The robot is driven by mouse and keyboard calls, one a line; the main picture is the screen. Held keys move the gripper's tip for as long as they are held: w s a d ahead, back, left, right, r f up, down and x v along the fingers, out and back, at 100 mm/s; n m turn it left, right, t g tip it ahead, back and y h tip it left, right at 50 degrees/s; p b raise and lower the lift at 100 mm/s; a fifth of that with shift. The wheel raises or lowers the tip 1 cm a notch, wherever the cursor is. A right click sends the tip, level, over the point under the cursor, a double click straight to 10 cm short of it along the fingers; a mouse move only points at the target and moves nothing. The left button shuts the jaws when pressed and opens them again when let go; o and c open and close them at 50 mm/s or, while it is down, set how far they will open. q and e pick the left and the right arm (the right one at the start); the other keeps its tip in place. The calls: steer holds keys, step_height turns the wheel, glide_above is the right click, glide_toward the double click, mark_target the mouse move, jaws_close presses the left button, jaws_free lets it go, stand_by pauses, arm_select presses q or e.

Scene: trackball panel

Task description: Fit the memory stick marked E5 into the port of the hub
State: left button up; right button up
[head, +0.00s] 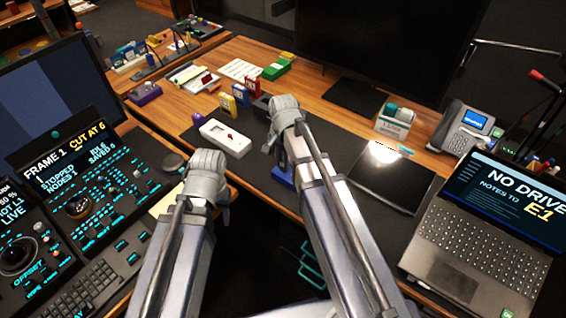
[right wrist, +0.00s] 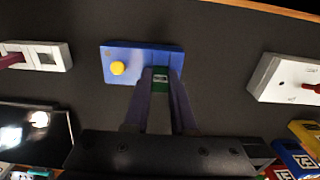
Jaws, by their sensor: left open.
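The blue hub (right wrist: 135,52) with a yellow round button lies on the dark mat; in the head view the blue hub (head: 282,178) shows partly behind my right arm. My right gripper (right wrist: 161,85) is above the hub's right part, with its fingers closed on a green memory stick (right wrist: 161,78). The stick's white label is too small to read. Its lower end is hidden, so I cannot tell whether it sits in the port. My left gripper (head: 204,165) is open, left of the hub, near the desk's front edge.
A white device (head: 225,137) with a red part lies left of the hub. Upright yellow (head: 228,104) and blue (head: 241,95) labelled pieces stand behind it. A dark tablet (head: 388,182) lies to the right. The laptop (head: 480,235) reads "NO DRIVE". A monitor stands behind.

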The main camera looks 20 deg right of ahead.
steer(key=o, duration=0.4)
steer(key=shift+r, duration=0.15)
step_height(320, 180, up, 12)
steer(key=p, duration=1.2)
steer(key=s+a+n+h, duration=0.1)
steer(key=s+a+n, duration=0.9)
steer(key=s+n, duration=0.4)
steer(key=shift+s+a, duration=0.15)
steer(key=shift+a, duration=0.1)
steer(key=shift+r, duration=0.1)
